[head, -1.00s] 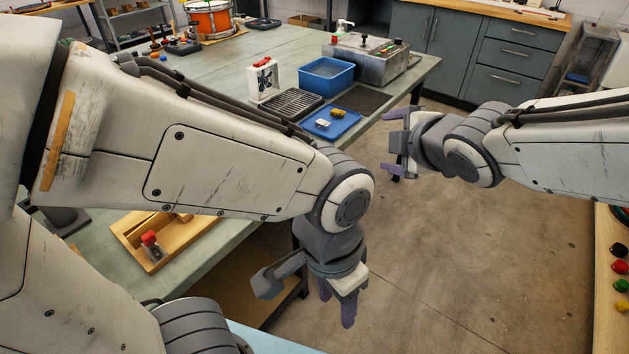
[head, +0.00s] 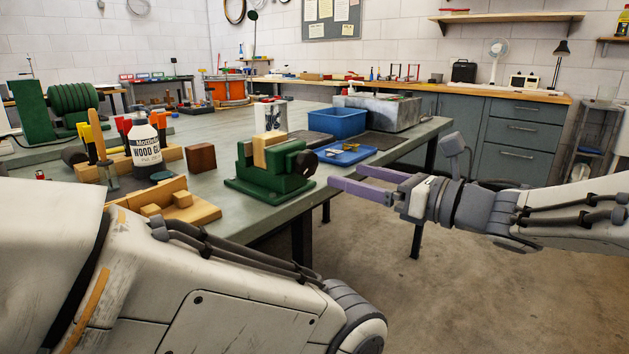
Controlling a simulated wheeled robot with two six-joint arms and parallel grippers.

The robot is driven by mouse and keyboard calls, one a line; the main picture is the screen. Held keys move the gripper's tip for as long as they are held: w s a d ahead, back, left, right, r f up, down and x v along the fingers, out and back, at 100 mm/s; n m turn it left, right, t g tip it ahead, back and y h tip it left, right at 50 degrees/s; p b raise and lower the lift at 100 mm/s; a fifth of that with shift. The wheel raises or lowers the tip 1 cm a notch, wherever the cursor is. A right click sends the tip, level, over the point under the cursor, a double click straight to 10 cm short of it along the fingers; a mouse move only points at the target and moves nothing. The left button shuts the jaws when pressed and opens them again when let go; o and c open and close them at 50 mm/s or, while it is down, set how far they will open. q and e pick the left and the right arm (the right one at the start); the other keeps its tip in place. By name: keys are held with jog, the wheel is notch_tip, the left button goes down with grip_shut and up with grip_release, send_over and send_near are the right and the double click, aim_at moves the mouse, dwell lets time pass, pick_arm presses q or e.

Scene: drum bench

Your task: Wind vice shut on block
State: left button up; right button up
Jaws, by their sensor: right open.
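The green vice (head: 266,188) stands on the near edge of the grey-green bench, in the middle of the head view. A pale wooden block (head: 260,154) stands upright at its jaws; I cannot tell whether both jaws touch it. A dark round part (head: 303,163), seemingly the winding handle, is on the vice's right side. My right gripper (head: 347,176) reaches in from the right with its purple fingers apart and empty. It points left, its tips just right of the vice and apart from the handle. My left arm crosses the lower left; its gripper is out of view.
A blue tray (head: 353,156) with small parts lies behind my right fingers, near a blue bin (head: 337,122). A glue bottle (head: 145,148), a dark red-brown block (head: 201,157) and a wooden tray (head: 186,214) stand left of the vice. Open floor lies below my right arm.

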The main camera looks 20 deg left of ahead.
aim_at(311, 164)
jog(key=x, duration=0.9)
jog(key=shift+w+a+b, duration=0.1)
jog(key=shift+a+b, duration=0.2)
jog(key=shift+a, duration=0.05)
jog(key=c, duration=1.4)
